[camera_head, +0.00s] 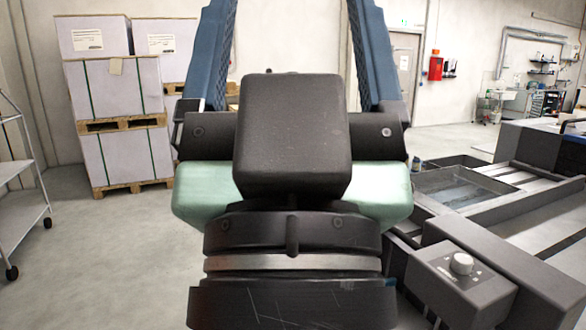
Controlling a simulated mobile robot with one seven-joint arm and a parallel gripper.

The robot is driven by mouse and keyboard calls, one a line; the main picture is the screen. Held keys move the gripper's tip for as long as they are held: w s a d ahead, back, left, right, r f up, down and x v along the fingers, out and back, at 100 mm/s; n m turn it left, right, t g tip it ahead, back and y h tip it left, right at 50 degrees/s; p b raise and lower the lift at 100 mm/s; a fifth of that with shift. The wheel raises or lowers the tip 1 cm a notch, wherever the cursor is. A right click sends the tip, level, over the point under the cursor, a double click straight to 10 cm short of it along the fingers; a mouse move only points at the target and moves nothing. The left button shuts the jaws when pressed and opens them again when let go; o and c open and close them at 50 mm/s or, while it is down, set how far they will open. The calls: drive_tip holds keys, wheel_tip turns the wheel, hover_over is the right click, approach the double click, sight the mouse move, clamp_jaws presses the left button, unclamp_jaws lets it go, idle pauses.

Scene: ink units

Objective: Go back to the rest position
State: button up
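My gripper (292,30) fills the middle of the head view, pointing up and away from the camera. Its two long blue fingers stand wide apart on the left and right, and pale wall shows between them. Their tips are cut off by the top edge. No held object shows in the visible gap. The dark wrist and pale green housing below the fingers are mine and hide what lies behind them.
White boxes (118,90) on wooden pallets stand at the back left. A grey metal cart (25,190) is at the left edge. A grey machine (480,235) with a knob (461,264) lies close on the right. Open floor (95,245) shows at the left.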

wheel_tip(320, 180, up, 17)
drive_tip(key=p, duration=1.5)
